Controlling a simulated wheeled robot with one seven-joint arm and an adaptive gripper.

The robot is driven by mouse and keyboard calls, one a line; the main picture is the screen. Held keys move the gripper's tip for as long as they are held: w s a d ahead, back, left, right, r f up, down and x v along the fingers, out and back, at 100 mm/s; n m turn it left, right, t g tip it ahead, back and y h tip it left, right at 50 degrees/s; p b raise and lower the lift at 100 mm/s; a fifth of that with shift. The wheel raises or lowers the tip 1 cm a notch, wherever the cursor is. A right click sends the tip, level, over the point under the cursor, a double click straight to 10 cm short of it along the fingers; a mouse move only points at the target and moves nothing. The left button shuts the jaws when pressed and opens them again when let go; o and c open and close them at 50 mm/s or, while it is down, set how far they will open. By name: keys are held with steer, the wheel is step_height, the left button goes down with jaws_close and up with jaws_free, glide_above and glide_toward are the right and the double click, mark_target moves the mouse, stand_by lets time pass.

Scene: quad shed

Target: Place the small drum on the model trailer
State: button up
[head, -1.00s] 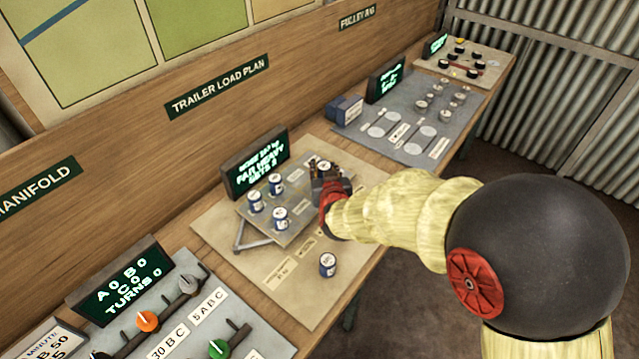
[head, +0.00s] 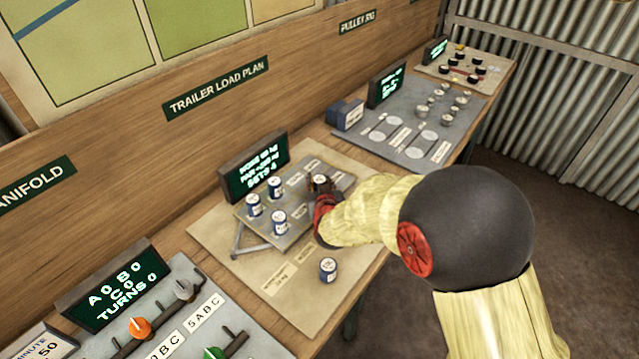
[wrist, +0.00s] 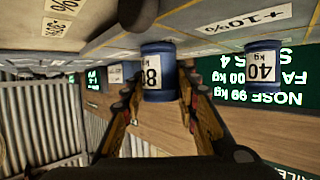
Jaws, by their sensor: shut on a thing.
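My gripper (head: 322,194) is shut on a blue drum (head: 320,182) with a white label, over the right part of the model trailer's grey deck (head: 298,236). In the wrist view, which is upside down, the fingers flank this drum (wrist: 158,72), whose label reads 80 kg. Its base appears at deck level; the contact is not clear. Three more blue drums stand upright on the deck: one at the back (head: 276,188), one at the left (head: 254,206), one at the front (head: 280,223). Another blue drum (head: 328,270) stands on the board in front of the trailer.
A lit screen (head: 254,166) stands close behind the trailer, reading SETS 4. The beige board (head: 310,290) has free room around the front drum. A valve panel (head: 200,290) lies to the left, a grey board (head: 415,125) with small weights to the right.

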steer(key=shift+f, duration=0.2)
steer(key=o, duration=1.2)
steer(key=shift+r, duration=0.15)
steer(key=shift+s+r, duration=0.2)
steer(key=s+d+r+g+y+p, duration=0.1)
steer(key=s+d+r+g+p, duration=0.2)
steer(key=s+r, duration=0.9)
steer(key=s+d+r+g+h, duration=0.1)
steer(key=s+d+r, duration=0.1)
steer(key=s+d, duration=0.3)
steer(key=s+d+r+m+g, duration=0.1)
steer(key=s+d, duration=0.5)
steer(key=s, duration=0.6)
steer(key=s+d+r+g+h, duration=0.1)
steer(key=s+d+r, duration=0.3)
steer(key=s, duration=0.4)
steer(key=shift+s+d+r+g+h, duration=0.2)
steer(key=shift+s+d+g+h, duration=0.15)
steer(key=shift+d+g, duration=0.5)
